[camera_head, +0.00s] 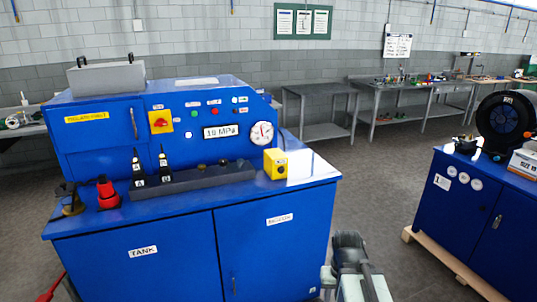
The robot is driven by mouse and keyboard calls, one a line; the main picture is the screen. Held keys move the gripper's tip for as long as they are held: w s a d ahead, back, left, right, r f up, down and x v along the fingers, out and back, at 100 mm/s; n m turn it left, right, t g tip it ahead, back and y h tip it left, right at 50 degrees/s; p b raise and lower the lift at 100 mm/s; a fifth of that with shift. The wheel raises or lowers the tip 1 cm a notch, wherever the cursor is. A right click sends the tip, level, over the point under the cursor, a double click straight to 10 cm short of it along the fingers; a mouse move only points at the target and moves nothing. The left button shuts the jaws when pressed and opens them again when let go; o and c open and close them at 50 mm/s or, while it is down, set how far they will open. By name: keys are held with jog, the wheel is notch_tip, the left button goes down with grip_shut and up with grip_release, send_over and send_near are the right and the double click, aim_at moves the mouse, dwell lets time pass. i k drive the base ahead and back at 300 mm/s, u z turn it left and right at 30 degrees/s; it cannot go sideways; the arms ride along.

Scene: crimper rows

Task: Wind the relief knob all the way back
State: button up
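The blue hydraulic bench (150,260) stands at the left, with doors labelled TANK and another label. No part is clearly marked as the relief knob. A red knob-like fitting (107,193) stands upright at the left of its top. A dark manifold block (190,179) carries small brass and dark fittings. A round pressure gauge (262,133) sits beside a "10 MPa" sign; its reading is too small to tell. My gripper (349,241) is at the bottom centre, in front of and right of the bench, apart from all fittings. Its finger opening is not clear.
Two black levers (138,168) and a yellow box (276,163) stand on the bench top. A red rotary switch (160,121) is on the panel. A second blue cabinet (460,215) on a pallet is at the right. Grey floor is clear between them.

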aim_at(223, 162)
jog(key=z, duration=0.9)
jog(key=i, duration=1.4)
jog(key=u, duration=4)
jog(key=i, duration=1.05)
jog(key=u, duration=0.05)
